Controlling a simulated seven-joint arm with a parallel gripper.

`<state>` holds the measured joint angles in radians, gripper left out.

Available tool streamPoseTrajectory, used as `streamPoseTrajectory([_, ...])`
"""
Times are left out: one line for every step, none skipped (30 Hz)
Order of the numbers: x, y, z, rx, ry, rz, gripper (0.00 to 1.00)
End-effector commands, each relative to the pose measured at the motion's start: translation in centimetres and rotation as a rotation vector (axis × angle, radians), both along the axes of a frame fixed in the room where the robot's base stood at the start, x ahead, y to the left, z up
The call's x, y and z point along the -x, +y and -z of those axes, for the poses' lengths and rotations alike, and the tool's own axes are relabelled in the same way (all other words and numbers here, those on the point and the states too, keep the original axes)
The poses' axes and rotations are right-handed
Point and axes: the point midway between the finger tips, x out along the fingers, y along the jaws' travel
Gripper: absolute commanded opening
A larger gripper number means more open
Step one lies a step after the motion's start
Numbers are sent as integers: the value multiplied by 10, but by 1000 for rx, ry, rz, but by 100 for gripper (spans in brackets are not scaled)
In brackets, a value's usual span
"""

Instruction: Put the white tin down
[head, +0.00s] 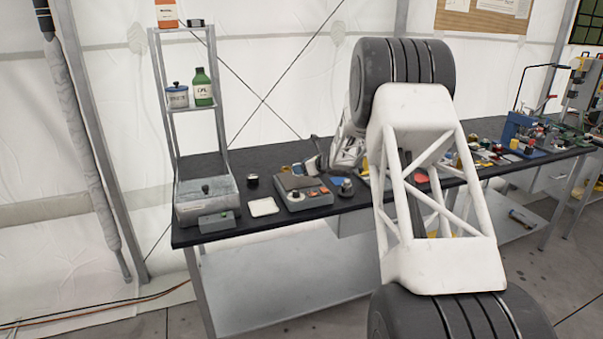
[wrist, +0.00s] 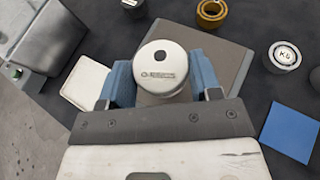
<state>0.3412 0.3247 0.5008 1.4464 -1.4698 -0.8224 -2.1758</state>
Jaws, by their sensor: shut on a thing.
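The white tin (wrist: 160,62) shows in the wrist view as a round pale body with dark lettering and a small dark spot on top. My gripper (wrist: 162,80) has its two blue fingers on either side of it and is shut on it. Behind the tin lies a flat grey-brown plate (wrist: 222,52). I cannot tell whether the tin touches the plate or hangs above it. In the head view my arm hides much of the bench, and I cannot make out the tin there.
On the black bench (head: 215,162) stand a grey lidded box (head: 206,196), a white square dish (head: 263,207) and a grey device (head: 305,194).

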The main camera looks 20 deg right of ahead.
Motion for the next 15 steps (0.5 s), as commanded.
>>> streamPoseTrajectory([-6,-1,1,0,0,0,33])
streamPoseTrajectory([-9,-2,2,1,1,0,33])
streamPoseTrajectory([-14,-3,2,0,1,0,33])
streamPoseTrajectory([-17,-3,2,0,0,0,33])
streamPoseTrajectory([-20,-4,1,0,0,0,33])
streamPoseTrajectory([-23,-5,2,0,0,0,33])
streamPoseTrajectory([-25,-5,2,0,0,0,33])
streamPoseTrajectory([-27,-6,3,0,0,0,33])
streamPoseTrajectory([-29,-6,3,-1,0,0,33])
streamPoseTrajectory([-30,-6,4,-1,0,0,33])
streamPoseTrajectory([-31,-6,3,-1,0,0,33])
streamPoseTrajectory([-31,-7,3,0,0,0,33])
streamPoseTrajectory([-32,-7,3,0,0,0,33])
streamPoseTrajectory([-32,-7,3,0,0,0,33])
streamPoseTrajectory([-32,-7,3,0,0,1,33])
